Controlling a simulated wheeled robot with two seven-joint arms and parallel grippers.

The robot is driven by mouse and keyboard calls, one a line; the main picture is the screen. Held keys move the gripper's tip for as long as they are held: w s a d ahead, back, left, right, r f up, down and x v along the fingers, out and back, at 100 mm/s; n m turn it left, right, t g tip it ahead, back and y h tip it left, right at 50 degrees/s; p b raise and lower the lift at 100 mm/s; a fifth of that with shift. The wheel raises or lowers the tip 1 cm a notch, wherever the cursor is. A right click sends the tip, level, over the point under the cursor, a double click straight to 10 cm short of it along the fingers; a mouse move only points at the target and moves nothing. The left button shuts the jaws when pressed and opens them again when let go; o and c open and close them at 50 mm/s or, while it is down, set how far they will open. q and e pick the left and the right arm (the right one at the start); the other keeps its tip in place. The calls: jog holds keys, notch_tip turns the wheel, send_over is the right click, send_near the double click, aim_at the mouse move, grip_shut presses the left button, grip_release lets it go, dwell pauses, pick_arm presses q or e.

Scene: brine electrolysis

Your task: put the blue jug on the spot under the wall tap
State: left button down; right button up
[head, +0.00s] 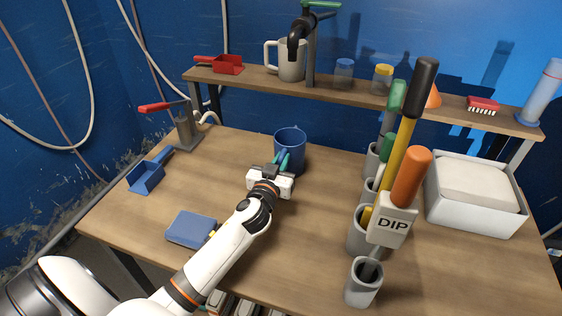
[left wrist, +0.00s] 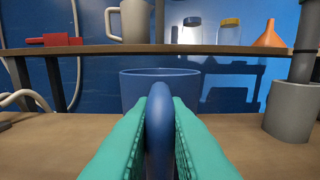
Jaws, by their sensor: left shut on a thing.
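The blue jug (head: 290,146) stands upright on the wooden table, near its back edge and in front of the shelf. Its handle (left wrist: 160,130) points toward my left gripper (head: 281,165). In the left wrist view the two green fingers (left wrist: 158,145) press on both sides of the handle, so the gripper is shut on it. The dark wall tap (head: 300,32) with a green lever hangs above the shelf. A grey-white mug (head: 291,62) stands on the shelf by the tap's spout. The spot under the tap cannot be made out. My right gripper is not in view.
The shelf (head: 350,88) crosses behind the jug and holds a red scoop (head: 229,65), jars (head: 382,78) and a red brush (head: 483,105). Grey holders (head: 363,282) with tall-handled tools stand right, by a white bin (head: 476,210). A blue box (head: 190,229) lies front left.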

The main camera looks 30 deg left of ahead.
pick_arm(q)
jog(key=c, duration=1.5)
grip_release()
jog(key=shift+f, duration=0.1)
jog(key=shift+c, duration=0.2)
jog(key=shift+o, duration=0.7)
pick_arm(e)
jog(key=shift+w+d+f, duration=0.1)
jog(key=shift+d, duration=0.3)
pick_arm(q)
jog(key=b+v, duration=0.1)
jog(key=v, duration=1.1)
jog(key=shift+r, duration=0.25)
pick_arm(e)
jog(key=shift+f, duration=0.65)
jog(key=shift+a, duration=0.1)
